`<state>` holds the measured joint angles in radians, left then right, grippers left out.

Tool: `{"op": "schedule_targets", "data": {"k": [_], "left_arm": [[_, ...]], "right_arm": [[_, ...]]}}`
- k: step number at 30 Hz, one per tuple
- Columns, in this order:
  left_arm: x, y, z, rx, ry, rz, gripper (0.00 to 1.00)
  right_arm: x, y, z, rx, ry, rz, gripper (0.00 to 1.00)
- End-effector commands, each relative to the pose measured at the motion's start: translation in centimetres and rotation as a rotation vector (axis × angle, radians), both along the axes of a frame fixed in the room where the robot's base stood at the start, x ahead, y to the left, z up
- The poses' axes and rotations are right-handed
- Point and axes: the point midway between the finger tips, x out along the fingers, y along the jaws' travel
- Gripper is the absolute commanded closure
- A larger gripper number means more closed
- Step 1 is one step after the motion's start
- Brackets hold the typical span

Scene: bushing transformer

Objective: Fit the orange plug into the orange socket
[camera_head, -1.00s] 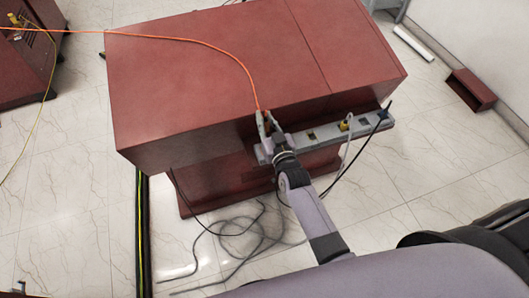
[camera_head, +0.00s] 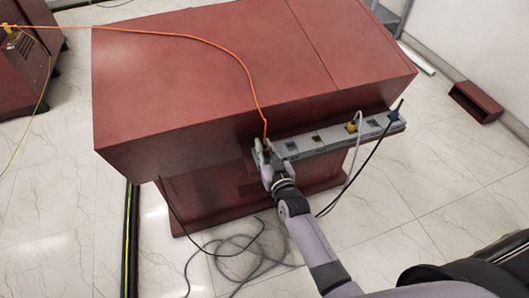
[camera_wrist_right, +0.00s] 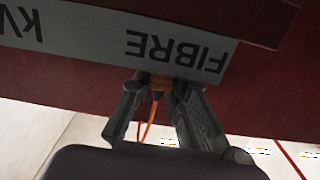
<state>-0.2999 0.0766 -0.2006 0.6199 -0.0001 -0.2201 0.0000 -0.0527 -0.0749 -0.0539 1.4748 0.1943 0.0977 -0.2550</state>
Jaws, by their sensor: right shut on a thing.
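My right gripper (camera_head: 263,155) is at the left end of the grey socket strip (camera_head: 335,141) on the cabinet's front. In the right wrist view the gripper (camera_wrist_right: 160,88) is shut on the orange plug (camera_wrist_right: 160,81), with a thin orange cable (camera_wrist_right: 147,122) trailing from it. The plug is against or very near the lower edge of a grey panel marked FIBRE (camera_wrist_right: 178,48). No orange socket can be made out; the gripper covers that end of the strip, and I cannot tell whether the plug is seated. My left gripper is not in view.
The orange cable (camera_head: 243,70) runs over the dark red cabinet (camera_head: 200,80) to the left. Dark cables (camera_head: 240,262) lie on the floor. A red box (camera_head: 475,101) stands at right.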

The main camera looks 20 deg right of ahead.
Motion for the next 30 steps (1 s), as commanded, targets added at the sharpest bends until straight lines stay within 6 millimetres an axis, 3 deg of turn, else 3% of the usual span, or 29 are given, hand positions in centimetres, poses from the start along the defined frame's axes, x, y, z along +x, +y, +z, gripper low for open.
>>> {"op": "schedule_targets", "data": {"k": [10, 11, 19, 30], "left_arm": [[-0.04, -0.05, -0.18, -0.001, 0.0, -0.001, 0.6], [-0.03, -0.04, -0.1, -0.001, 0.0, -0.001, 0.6], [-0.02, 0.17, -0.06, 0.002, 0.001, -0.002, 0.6], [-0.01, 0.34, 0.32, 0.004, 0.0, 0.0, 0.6]], "right_arm": [[0.02, -0.01, -0.27, 0.0, -0.001, 0.0, 1.0], [0.02, -0.01, -0.18, 0.0, -0.001, 0.0, 0.83], [0.01, 0.0, -0.16, 0.0, -0.001, 0.0, 0.65], [0.01, 0.0, 0.36, 0.001, -0.001, 0.0, 0.64]]}}
